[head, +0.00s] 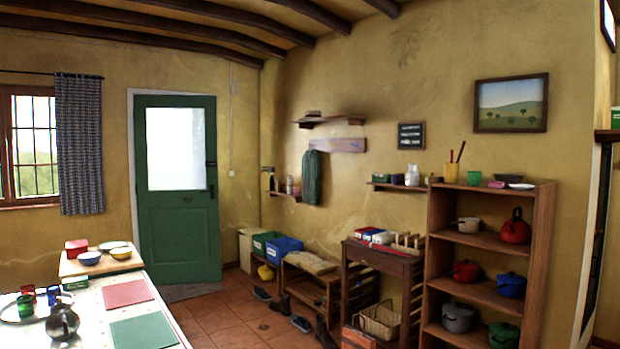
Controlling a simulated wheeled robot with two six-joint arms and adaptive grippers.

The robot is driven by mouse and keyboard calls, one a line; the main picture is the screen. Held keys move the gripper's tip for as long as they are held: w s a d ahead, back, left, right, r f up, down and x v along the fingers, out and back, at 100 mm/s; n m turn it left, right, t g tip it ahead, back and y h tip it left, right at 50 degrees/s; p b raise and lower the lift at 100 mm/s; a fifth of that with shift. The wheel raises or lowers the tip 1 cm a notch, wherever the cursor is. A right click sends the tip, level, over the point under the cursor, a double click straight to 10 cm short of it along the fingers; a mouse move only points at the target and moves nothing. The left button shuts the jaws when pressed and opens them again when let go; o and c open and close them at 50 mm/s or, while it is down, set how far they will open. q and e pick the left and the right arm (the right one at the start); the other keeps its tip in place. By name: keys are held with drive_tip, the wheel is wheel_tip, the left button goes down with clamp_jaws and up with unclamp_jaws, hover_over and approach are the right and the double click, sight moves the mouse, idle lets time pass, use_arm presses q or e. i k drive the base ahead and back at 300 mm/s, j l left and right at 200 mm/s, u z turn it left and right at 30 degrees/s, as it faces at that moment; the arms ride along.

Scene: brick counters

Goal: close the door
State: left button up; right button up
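The green door (178,235) stands at the back left of the room, with a bright glass pane (176,148) in its upper half. A dark handle (211,188) is on its right side. The white door frame (131,150) shows along the left and the top. The door's right edge covers the frame's right side, and no clear gap shows there. I cannot tell for sure whether the door is ajar or flush. Neither of my grippers is in view.
A counter (90,300) with bowls, mats and a dark jug fills the lower left. A blue crate (284,250), a bench (310,283) and shoes line the right wall, with a pot shelf (483,292) nearer. Tiled floor (235,318) is open between counter and bench.

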sight(180, 230)
drive_tip(key=i+l+z, duration=0.35)
drive_tip(key=i+z, duration=0.35)
drive_tip(key=i, duration=0.25)
drive_tip(key=i+u, duration=0.1)
drive_tip(key=i, duration=0.4)
drive_tip(key=i+l+u, duration=0.15)
drive_tip(key=i, duration=0.4)
drive_tip(key=i+l+u, duration=0.1)
drive_tip(key=i, duration=0.4)
drive_tip(key=i+j+u, duration=0.15)
drive_tip(key=i+u, duration=0.35)
drive_tip(key=i, duration=0.2)
drive_tip(key=i+l+u, duration=0.15)
drive_tip(key=i+u, duration=0.3)
drive_tip(key=i, duration=0.2)
drive_tip(key=i+j+z, duration=0.35)
drive_tip(key=i+z, duration=0.15)
drive_tip(key=i+j+z, duration=0.7)
drive_tip(key=j+z, duration=0.3)
drive_tip(key=j, duration=0.25)
drive_tip(key=j+z, duration=0.4)
drive_tip(key=j, duration=0.65)
drive_tip(key=j+z, duration=0.45)
drive_tip(key=j, duration=0.65)
drive_tip(key=u, duration=0.55)
drive_tip(key=k, duration=0.05)
